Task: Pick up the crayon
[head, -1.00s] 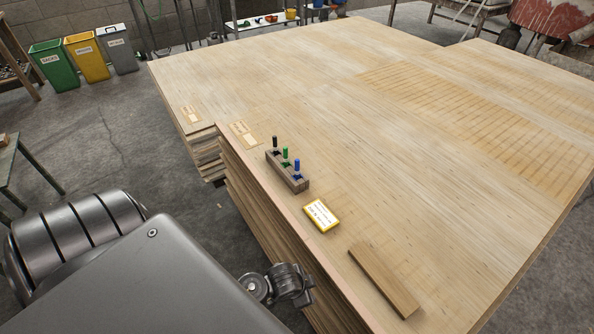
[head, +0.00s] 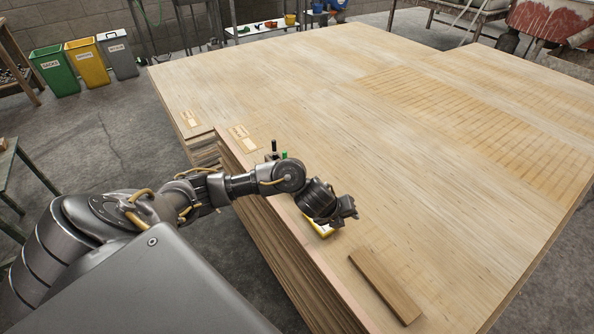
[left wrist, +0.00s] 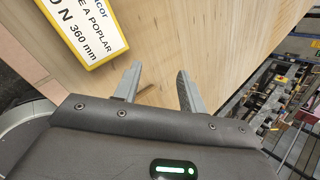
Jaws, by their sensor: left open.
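The crayons stand upright in a small wooden block (head: 268,157) near the stack's left edge. The black crayon (head: 274,146) and the green crayon (head: 284,155) show their tops in the head view. My left arm hides the blue one and most of the block. My left gripper (head: 347,208) is over the stack, on the near side of the block, above the yellow-edged label (head: 322,230). In the left wrist view the gripper (left wrist: 158,70) is open, with nothing between its fingers. My right gripper is out of view.
The label also shows in the left wrist view (left wrist: 83,25), beside the fingers. A flat wooden strip (head: 385,285) lies nearer on the veneer stack (head: 430,170). Paper tags (head: 242,137) lie beyond the block. The stack's right side is clear.

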